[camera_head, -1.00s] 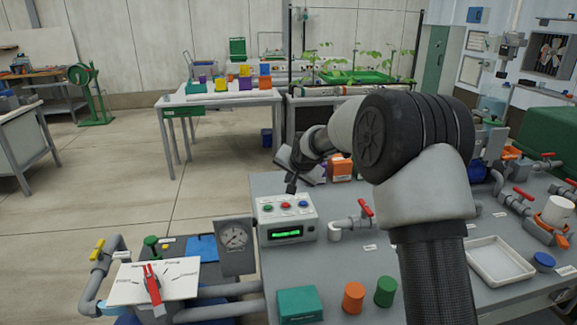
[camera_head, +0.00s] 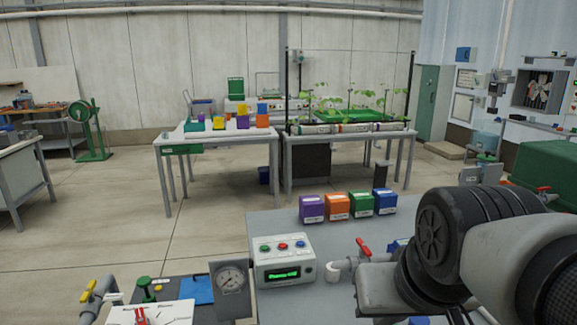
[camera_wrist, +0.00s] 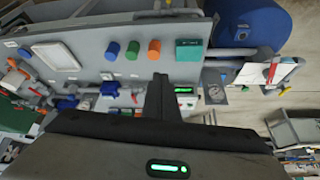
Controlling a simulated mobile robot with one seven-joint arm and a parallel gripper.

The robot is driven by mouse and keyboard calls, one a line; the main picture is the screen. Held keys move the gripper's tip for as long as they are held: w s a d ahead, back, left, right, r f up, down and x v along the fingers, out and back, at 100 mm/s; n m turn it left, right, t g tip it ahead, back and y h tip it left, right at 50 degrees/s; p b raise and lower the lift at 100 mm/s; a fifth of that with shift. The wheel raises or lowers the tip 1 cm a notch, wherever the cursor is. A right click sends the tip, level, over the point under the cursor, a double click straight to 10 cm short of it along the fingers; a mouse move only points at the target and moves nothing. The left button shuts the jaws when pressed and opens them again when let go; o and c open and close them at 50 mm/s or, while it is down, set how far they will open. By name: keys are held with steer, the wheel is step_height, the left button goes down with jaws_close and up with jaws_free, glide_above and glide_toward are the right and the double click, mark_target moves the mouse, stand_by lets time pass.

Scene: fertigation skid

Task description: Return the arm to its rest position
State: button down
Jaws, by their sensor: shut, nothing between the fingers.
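My arm fills the lower right of the head view; my gripper does not clearly show there. In the wrist view my gripper (camera_wrist: 158,88) is shut, its dark fingers together with nothing between them. It hangs above the grey bench (camera_wrist: 95,50), apart from the things there. Just beyond the fingers is the control box with a green display (camera_head: 284,261), partly hidden in the wrist view.
Purple, orange, green and blue boxes (camera_head: 349,205) stand along the bench's far edge. A pipe with a red-handled valve (camera_head: 361,258) is beside my arm. A gauge (camera_head: 231,283) stands left of the control box. A white tray (camera_wrist: 55,56) and several coloured caps lie on the bench.

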step_height(320, 180, up, 13)
steer(key=s+p, duration=0.2)
steer(key=p, duration=1.1)
steer(key=shift+f, duration=0.15)
